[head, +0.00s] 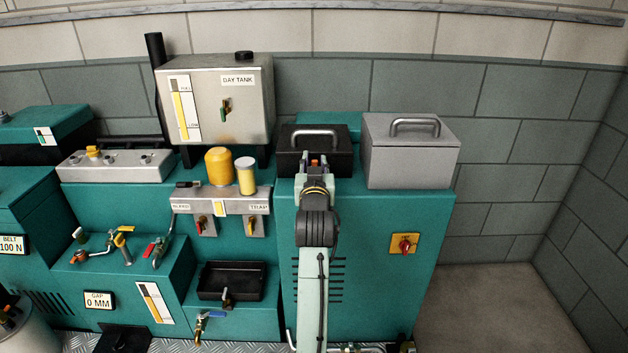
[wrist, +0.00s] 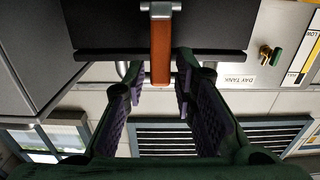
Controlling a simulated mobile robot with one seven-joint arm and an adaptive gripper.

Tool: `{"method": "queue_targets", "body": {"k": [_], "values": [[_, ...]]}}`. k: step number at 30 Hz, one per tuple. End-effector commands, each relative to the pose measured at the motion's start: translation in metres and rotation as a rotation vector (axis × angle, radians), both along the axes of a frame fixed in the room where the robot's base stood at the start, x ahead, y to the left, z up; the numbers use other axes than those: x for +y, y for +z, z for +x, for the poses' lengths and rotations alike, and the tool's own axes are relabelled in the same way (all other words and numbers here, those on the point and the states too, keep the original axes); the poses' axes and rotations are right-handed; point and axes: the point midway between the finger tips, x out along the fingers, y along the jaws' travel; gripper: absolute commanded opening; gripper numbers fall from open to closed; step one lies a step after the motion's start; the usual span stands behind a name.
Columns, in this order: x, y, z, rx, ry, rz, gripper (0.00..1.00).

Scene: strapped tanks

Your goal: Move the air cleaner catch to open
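The air cleaner looks to be the black box (head: 290,163) with a metal handle on top, standing on the teal housing. Its catch is an orange-brown lever (wrist: 161,48) on a grey pivot, in the middle of the box's dark face (wrist: 105,22) in the wrist view. A bit of orange, likely the catch (head: 314,161), shows at the end of my arm in the head view. My gripper (wrist: 160,78) is open, with its purple-padded fingers on either side of the lever's free end. I see gaps on both sides; the fingers do not appear closed on it.
A grey box (head: 408,158) with a handle stands close on the right. The day tank (head: 235,92) is at the back left. A yellow filter (head: 219,166) and a smaller canister (head: 246,177) stand left of the black box. A red switch (head: 404,244) sits on the teal front.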

Motion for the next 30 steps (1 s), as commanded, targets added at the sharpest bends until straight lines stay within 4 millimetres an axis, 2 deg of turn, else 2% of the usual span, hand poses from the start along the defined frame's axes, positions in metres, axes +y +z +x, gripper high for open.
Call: {"method": "queue_targets", "body": {"k": [5,14,30], "values": [[0.000,-0.001,0.000,0.002,0.000,0.000,0.38],[0.000,0.000,-0.001,0.003,0.000,0.000,0.38],[0.000,0.033,-0.041,0.002,0.000,0.000,0.38]]}}
